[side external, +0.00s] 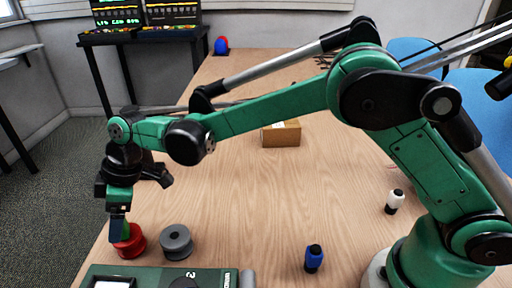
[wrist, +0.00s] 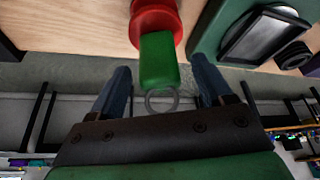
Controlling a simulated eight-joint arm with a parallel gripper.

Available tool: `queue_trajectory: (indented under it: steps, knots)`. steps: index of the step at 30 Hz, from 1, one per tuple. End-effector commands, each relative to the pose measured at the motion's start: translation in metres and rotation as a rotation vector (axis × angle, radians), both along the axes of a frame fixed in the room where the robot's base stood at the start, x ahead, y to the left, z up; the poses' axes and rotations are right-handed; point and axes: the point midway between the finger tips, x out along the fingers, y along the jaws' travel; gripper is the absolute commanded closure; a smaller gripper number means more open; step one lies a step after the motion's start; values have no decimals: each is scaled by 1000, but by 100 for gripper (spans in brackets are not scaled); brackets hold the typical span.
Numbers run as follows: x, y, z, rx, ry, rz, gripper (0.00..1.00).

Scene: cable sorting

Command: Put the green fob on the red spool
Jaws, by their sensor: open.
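The red spool (side external: 135,246) stands near the table's left edge; it also shows at the top of the wrist view (wrist: 157,12). The green fob (wrist: 158,60) overlaps the spool's near side in the wrist view, with its pale ring (wrist: 162,101) toward me. In the side view only a sliver of green shows at the spool's top, beside my finger. Whether the fob rests fully on the spool is hard to tell. My gripper (wrist: 162,84) is open, its two blue fingers apart on either side of the fob's ring end. In the side view my gripper (side external: 118,230) is low at the red spool.
A grey spool (side external: 177,243) stands just right of the red one. A green device (side external: 180,279) lies at the front. A blue-and-black item (side external: 314,259) and a white-and-black item (side external: 395,201) stand to the right. A cardboard box (side external: 282,134) is farther back. The middle table is clear.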

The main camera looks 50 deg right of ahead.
Motion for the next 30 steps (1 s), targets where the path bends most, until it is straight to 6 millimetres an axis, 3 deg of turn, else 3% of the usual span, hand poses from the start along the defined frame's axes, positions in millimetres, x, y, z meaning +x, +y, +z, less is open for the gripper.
queue_trajectory:
  steps: [5,15,23,26,30]
  knots:
    - [-2,-5,16,0,1,-2,27]
    - [-13,-32,85,0,0,-2,27]
    - [-18,-45,113,-1,0,-13,27]
    - [-22,-61,119,0,-8,-81,27]
    - [-38,-108,128,4,-35,-299,27]
